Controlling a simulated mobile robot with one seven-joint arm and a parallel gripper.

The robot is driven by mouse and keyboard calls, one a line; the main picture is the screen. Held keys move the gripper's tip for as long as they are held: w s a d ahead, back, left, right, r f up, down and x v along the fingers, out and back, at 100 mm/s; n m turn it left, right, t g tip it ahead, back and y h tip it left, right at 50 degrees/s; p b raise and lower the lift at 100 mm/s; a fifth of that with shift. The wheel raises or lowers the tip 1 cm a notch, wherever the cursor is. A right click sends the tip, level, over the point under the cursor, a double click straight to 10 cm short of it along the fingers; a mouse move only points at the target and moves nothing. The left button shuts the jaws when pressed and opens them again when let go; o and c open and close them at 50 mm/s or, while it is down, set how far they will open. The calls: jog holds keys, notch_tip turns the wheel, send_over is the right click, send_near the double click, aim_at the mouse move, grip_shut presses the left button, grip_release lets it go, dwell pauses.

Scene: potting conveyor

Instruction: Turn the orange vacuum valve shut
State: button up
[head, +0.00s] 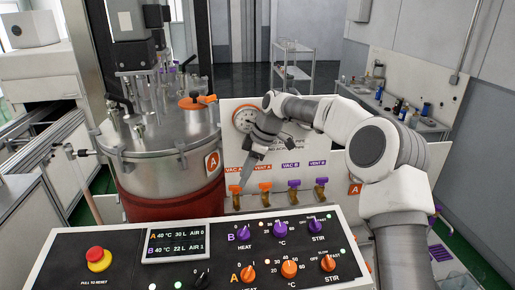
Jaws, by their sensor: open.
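The orange vacuum valve (235,189), under the label VAC A, is the leftmost of several small valves on the white panel. It has an orange handle on a brass-coloured body. My gripper (247,188) points down in front of the panel, with its tip just right of this valve's handle. It is open and holds nothing that I can see. The finger gap is too small to make out, and I cannot tell whether a finger touches the handle.
The orange vent A valve (265,187) is close on the right, then purple VAC B (294,184) and VENT B (321,183) valves. A steel vessel (160,150) stands left. The control console (120,240) is in front. A gauge (244,120) sits above.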

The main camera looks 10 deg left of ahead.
jog(key=v, duration=1.3)
jog(key=shift+d+r, duration=0.15)
jog(key=shift+r, duration=0.15)
